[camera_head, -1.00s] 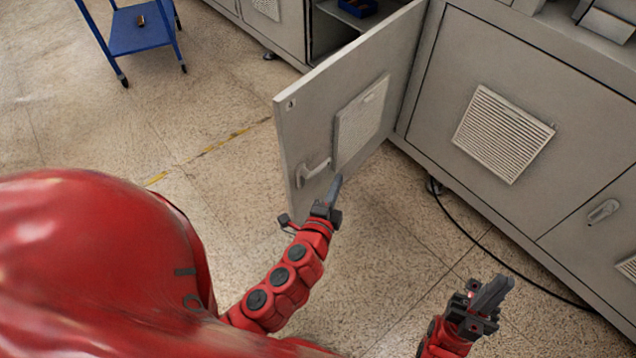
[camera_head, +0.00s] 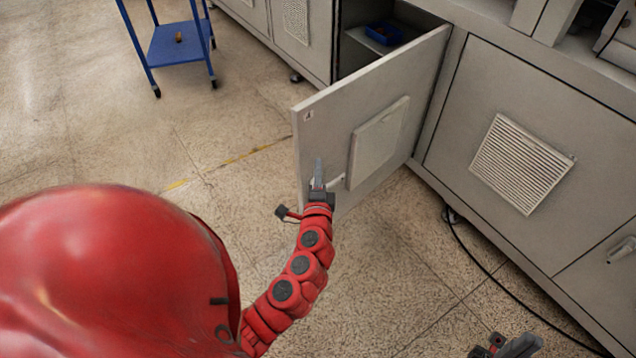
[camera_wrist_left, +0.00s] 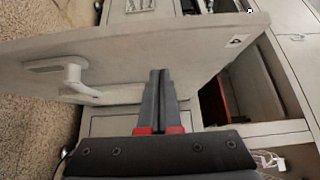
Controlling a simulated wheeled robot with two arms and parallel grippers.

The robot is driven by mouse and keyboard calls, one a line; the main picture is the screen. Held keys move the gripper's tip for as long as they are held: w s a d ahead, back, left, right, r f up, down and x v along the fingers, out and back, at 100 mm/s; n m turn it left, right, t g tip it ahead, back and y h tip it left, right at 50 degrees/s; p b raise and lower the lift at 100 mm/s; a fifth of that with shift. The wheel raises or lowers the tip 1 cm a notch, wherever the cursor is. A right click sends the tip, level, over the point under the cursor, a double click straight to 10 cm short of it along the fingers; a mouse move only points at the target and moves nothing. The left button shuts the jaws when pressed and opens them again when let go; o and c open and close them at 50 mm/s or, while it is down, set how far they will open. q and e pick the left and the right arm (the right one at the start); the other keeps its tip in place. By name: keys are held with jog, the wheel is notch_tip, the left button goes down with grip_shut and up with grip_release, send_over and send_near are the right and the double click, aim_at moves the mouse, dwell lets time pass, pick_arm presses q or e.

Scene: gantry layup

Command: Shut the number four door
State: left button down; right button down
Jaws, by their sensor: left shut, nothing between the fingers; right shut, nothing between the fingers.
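The grey cabinet door (camera_head: 335,125) marked 4 stands wide open, jutting out from the cabinet row. Its vent panel (camera_head: 378,142) and lever handle (camera_head: 335,181) face me. My left gripper (camera_head: 319,170) is shut and empty, in front of the door near its free edge and partly over the handle. In the left wrist view the shut fingers (camera_wrist_left: 160,85) point at the door panel (camera_wrist_left: 120,50), with the handle (camera_wrist_left: 70,76) to their left. I cannot tell whether they touch it. My right gripper (camera_head: 515,345) is shut, low at the bottom edge, partly cut off.
The open compartment behind the door holds a blue bin (camera_head: 384,33). A closed vented door (camera_head: 520,165) is to the right. A black cable (camera_head: 480,265) lies on the floor. A blue cart (camera_head: 180,42) stands at upper left. The floor left of the door is clear.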

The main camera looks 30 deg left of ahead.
aim_at(307, 152)
pick_arm(q)
jog(key=shift+w+a, duration=0.15)
jog(key=shift+a, duration=0.75)
jog(key=shift+w+a, duration=0.1)
jog(key=shift+a, duration=0.8)
jog(key=shift+a, duration=0.1)
